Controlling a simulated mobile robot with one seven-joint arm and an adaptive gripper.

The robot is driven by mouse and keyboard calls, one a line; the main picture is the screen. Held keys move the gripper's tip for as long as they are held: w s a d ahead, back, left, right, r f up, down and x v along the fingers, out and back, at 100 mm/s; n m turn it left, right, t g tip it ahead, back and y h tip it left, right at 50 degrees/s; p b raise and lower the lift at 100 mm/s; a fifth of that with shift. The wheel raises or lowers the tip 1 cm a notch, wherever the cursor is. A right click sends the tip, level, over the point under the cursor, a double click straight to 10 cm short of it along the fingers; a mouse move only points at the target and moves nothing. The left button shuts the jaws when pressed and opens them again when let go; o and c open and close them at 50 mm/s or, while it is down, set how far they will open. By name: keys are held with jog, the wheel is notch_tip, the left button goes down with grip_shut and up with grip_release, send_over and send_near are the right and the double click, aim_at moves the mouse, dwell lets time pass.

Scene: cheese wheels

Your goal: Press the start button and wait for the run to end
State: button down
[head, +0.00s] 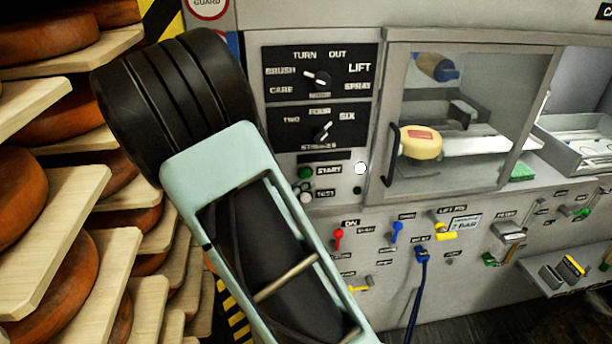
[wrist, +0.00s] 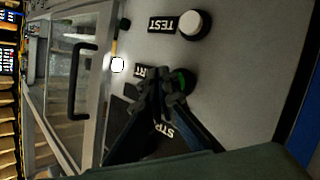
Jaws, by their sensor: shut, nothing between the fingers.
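The green start button (head: 306,173) is on the grey machine panel, left of its START label, above the white test button (head: 306,197). In the wrist view the green start button (wrist: 184,78) is partly hidden behind the fingertips of my gripper (wrist: 166,92). My gripper is shut and empty, with its tips right at the button. I cannot tell whether they touch it or press it in. A small round lamp (head: 361,168) right of the START label glows white. In the head view my arm hides most of my gripper.
Two rotary knobs, the upper (head: 321,80) and lower (head: 323,132), sit above the buttons. A closed glass door with a dark handle (head: 391,155) covers a chamber with a pale yellow cheese (head: 420,142). Racks of cheese wheels on boards (head: 75,50) stand close at left. Coloured valves (head: 397,230) sit below.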

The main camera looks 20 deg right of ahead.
jog(key=shift+w, duration=0.1)
jog(key=shift+w+d+p, duration=0.1)
jog(key=shift+w+p, duration=0.2)
